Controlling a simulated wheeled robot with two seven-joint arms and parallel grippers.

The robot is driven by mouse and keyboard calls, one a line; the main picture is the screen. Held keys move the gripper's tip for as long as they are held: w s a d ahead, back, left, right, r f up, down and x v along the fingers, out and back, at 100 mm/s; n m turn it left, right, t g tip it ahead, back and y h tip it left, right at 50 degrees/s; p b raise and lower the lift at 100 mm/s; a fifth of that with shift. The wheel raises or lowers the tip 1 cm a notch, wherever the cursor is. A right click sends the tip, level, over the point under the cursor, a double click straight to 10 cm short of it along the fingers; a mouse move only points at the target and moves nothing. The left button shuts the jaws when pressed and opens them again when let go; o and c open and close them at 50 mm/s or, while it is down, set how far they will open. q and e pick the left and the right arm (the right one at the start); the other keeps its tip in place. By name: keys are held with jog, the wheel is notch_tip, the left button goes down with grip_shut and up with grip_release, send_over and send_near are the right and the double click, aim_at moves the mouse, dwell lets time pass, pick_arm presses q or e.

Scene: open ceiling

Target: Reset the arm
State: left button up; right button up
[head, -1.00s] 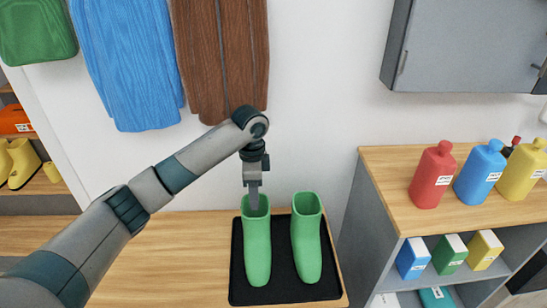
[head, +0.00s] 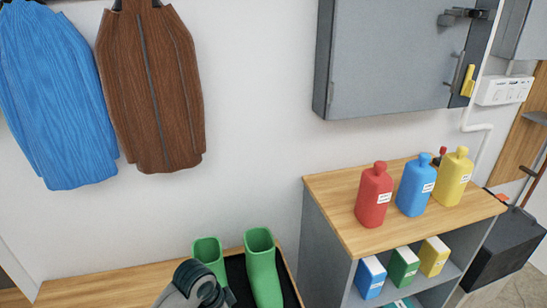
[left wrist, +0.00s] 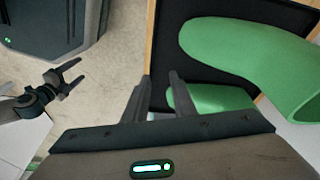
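Two green rubber boots stand on a black tray (head: 236,266); the left boot (head: 207,251) is partly hidden by my left arm, and the right boot (head: 262,268) is in clear view. In the left wrist view the green boots (left wrist: 235,50) lie beyond and right of my left gripper (left wrist: 160,80). Its two fingers are apart with nothing between them. My right gripper (left wrist: 70,75) shows at the left of that view, its fingers spread and empty. It is not in the head view.
A wooden bench (head: 110,288) carries the tray. A shelf unit (head: 325,195) at right holds red (head: 374,197), blue (head: 416,188) and yellow (head: 454,180) bottles, with boxes below. Blue (head: 55,95) and brown (head: 152,90) garments hang on the wall. A grey cabinet (head: 385,55) hangs above.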

pick_arm(q)
jog(key=s+a+f+n+t+y, duration=0.1)
jog(key=s+a+n, duration=0.45)
jog(key=s, duration=0.75)
jog(key=s+a+f+n+t+y, duration=0.15)
jog(key=s+a+n, duration=0.35)
jog(key=s, duration=0.7)
notch_tip(320, 180, down, 31)
jog(key=w+d+m+t+h+p, duration=0.1)
jog(key=d+p, duration=0.1)
jog(key=p, duration=0.1)
jog(key=shift+w, duration=0.3)
pick_arm(e)
jog(key=shift+w+a+r+t+y, duration=0.15)
jog(key=shift+w+a+r+t, duration=0.25)
jog(key=shift+w+a, duration=0.2)
jog(key=shift+w+a+r+t+y, duration=0.1)
jog(key=shift+w+a+r+t, duration=0.15)
jog(key=shift+w+a+t, duration=0.4)
jog(key=shift+w+a+r+t+y, duration=0.15)
jog(key=shift+w+a+r+t, duration=0.2)
jog(key=shift+w, duration=0.4)
pick_arm(q)
jog(key=shift+r+t, duration=0.1)
jog(key=shift+t, duration=0.15)
